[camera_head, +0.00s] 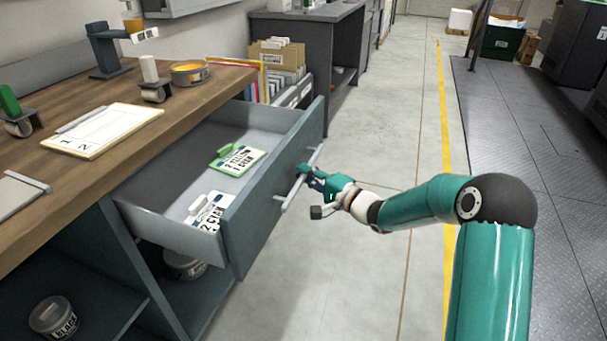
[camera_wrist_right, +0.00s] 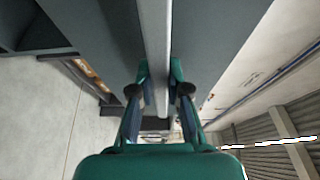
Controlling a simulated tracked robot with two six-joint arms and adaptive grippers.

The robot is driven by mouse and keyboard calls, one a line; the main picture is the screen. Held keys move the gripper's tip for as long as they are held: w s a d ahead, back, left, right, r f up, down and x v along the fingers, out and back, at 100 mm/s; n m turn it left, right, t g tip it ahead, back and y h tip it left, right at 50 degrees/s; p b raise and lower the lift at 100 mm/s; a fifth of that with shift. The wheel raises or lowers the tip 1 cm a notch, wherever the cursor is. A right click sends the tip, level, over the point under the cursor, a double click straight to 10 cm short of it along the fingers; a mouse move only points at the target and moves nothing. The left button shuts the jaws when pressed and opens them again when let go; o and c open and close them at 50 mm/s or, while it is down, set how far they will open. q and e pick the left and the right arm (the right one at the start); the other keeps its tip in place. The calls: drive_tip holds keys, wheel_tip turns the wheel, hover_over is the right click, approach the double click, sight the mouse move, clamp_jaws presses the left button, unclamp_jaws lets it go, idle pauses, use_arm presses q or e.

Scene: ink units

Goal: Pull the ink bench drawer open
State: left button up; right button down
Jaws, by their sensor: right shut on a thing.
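The ink bench (camera_head: 105,195) has a wooden top and a grey drawer (camera_head: 262,205) that stands well out from it. Inside the drawer lie a green-and-white ink pack marked yellow (camera_head: 239,160) and a white ink pack marked cyan (camera_head: 208,212). A light bar handle (camera_head: 297,183) runs along the drawer front. My right gripper (camera_head: 312,180) is shut on this handle. In the right wrist view the handle (camera_wrist_right: 155,50) passes between the two fingers (camera_wrist_right: 160,88). My left gripper is not in view.
On the benchtop are a clipboard (camera_head: 102,130), rollers (camera_head: 154,82) and a yellow ink tin (camera_head: 190,72). Tins stand on the shelf below (camera_head: 54,317). A file box (camera_head: 278,60) stands beyond the drawer. The floor (camera_head: 375,130) right of the drawer is clear.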

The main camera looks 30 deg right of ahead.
drive_tip(key=shift+a+f, duration=0.2)
drive_tip(key=shift+f, duration=0.15)
drive_tip(key=c, duration=1.2)
unclamp_jaws()
drive_tip(key=shift+o, duration=0.4)
drive_tip(key=shift+d+r, duration=0.1)
drive_tip(key=shift+r, duration=0.1)
drive_tip(key=v, duration=1.2)
